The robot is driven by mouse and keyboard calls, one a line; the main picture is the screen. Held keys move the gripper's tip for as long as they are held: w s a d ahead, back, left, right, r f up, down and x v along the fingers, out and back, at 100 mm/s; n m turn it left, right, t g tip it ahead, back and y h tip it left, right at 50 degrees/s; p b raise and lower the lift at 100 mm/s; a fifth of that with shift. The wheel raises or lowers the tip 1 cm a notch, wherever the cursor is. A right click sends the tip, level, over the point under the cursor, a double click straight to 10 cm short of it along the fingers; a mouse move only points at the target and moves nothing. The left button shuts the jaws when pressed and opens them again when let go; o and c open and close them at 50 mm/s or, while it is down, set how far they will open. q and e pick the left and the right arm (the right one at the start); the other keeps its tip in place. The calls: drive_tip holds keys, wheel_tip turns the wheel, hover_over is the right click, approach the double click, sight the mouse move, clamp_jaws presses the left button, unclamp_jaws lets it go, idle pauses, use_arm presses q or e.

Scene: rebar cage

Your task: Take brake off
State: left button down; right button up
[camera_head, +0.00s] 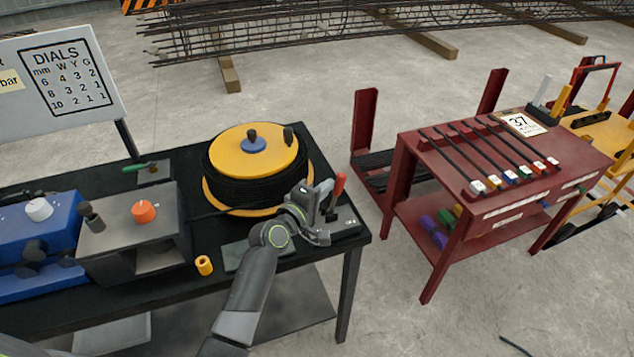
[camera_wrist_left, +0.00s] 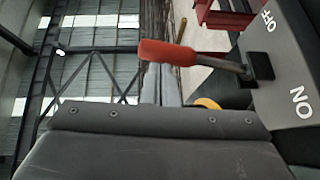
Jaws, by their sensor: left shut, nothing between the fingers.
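The brake lever has a red handle (camera_head: 339,184) and stands up from a dark box (camera_head: 343,221) at the right end of the black table. In the left wrist view the red handle (camera_wrist_left: 180,52) lies across the upper middle, its metal stem entering a slot in the box (camera_wrist_left: 285,65) marked OFF and ON. Which mark the lever is set to I cannot tell. My left gripper (camera_head: 322,195) is shut and empty, just left of the handle. In the wrist view its fingers (camera_wrist_left: 160,85) are close to the handle; contact is unclear.
A yellow-topped reel (camera_head: 254,150) of black wire stands behind my left arm. A grey box with an orange knob (camera_head: 144,212) and a blue machine (camera_head: 38,245) are to the left. A small yellow spool (camera_head: 204,265) lies in front. A red rack (camera_head: 500,180) stands right, across a floor gap.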

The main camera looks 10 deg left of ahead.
use_arm(q)
drive_tip(key=shift+w+d, duration=0.75)
drive_tip(key=shift+d, duration=0.35)
use_arm(e)
drive_tip(key=shift+r, duration=0.25)
use_arm(q)
drive_tip(key=shift+r, duration=0.15)
